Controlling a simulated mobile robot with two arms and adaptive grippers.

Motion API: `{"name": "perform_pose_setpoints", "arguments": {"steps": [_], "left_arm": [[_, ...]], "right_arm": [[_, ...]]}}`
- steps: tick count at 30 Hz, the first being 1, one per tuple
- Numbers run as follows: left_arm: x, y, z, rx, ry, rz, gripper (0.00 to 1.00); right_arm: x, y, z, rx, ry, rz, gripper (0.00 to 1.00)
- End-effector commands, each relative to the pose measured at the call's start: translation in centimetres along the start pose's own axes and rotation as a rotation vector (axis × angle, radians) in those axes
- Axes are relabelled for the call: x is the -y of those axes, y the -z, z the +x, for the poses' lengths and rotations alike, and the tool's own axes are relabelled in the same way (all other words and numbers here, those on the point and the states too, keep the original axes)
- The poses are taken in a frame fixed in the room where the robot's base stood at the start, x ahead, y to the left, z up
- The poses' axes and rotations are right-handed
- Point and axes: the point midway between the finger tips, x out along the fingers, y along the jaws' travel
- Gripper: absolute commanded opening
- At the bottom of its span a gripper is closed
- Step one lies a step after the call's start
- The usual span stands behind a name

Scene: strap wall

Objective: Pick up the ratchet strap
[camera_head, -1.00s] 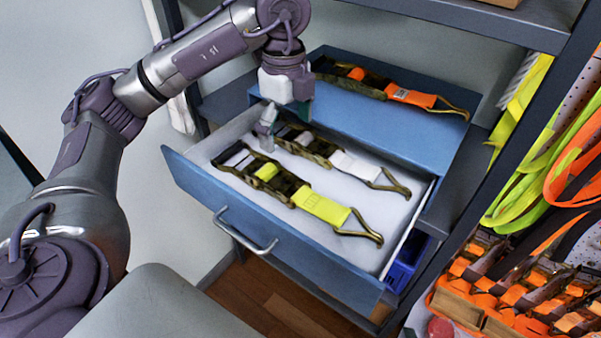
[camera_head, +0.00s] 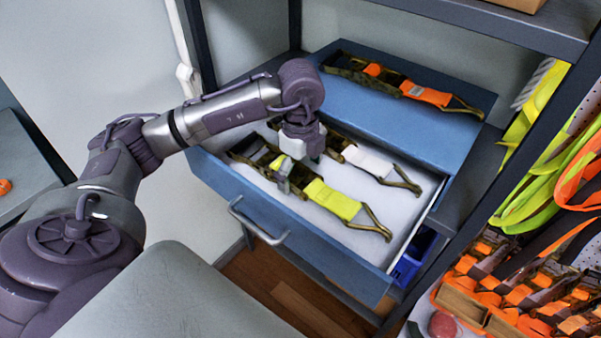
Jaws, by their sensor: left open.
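In the head view, a ratchet strap with yellow webbing (camera_head: 331,199) lies in the open blue drawer (camera_head: 290,232), its hook toward the right. A second strap with white webbing (camera_head: 368,161) lies behind it in the drawer. A third strap with orange webbing (camera_head: 426,95) lies on top of the blue cabinet. My right gripper is not in view.
The drawer's front handle (camera_head: 255,226) sticks out toward me. A dark shelf (camera_head: 500,25) overhangs the cabinet at the top. Yellow and orange straps (camera_head: 560,150) hang at the right, above a crate of orange straps (camera_head: 520,295). A blue bin (camera_head: 412,258) sits beneath the cabinet.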

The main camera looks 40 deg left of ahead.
Motion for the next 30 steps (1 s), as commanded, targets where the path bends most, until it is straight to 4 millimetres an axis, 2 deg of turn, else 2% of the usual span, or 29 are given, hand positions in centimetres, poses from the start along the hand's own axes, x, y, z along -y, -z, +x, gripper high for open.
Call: {"name": "perform_pose_setpoints", "arguments": {"steps": [3,9,26,30], "left_arm": [[-0.01,-0.03,0.65,0.001,0.001,-0.001,1.00],[0.01,-0.02,0.74,0.001,0.001,0.000,1.00],[0.01,0.00,0.69,0.000,0.001,0.000,0.07],[0.10,-0.01,0.49,0.000,0.006,0.000,0.05]], "right_arm": [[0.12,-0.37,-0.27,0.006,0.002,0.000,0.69],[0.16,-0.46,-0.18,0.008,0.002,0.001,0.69],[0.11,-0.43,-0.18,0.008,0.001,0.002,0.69],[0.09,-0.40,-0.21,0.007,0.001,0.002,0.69]]}}
